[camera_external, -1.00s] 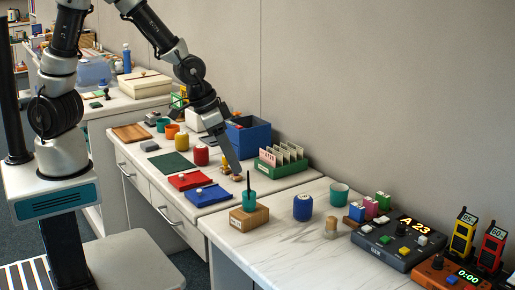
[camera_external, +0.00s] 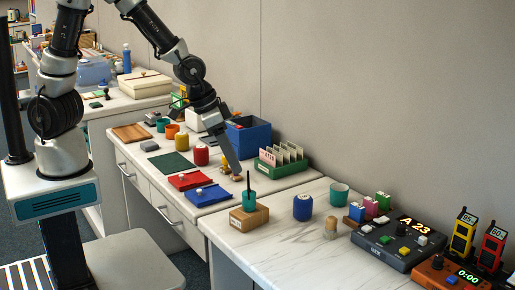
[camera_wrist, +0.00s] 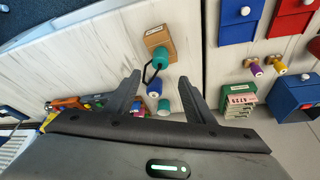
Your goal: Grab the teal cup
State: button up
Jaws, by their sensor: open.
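A teal cup (camera_external: 339,194) stands upright on the white marbled counter near the wall. A second teal cup (camera_external: 249,201), with a dark stick in it, sits on a wooden block (camera_external: 262,217) at the counter's left. Another teal cup (camera_external: 163,125) stands far back on the desk. My gripper (camera_external: 236,171) is above the desk, behind the block, touching none of these cups. In the wrist view, my open gripper (camera_wrist: 159,75) spans empty air. The teal cup on the block (camera_wrist: 166,58) shows beyond the fingertips, and a teal cup (camera_wrist: 164,107) appears between the fingers.
A grey console (camera_external: 392,243) and small coloured blocks are to the right. A green card rack (camera_external: 283,160) and blue bin (camera_external: 249,136) stand beside my gripper. The counter's front is clear.

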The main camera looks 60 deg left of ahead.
jog(key=shift+o, duration=0.4)
jog(key=o, duration=0.3)
jog(key=shift+o, duration=0.2)
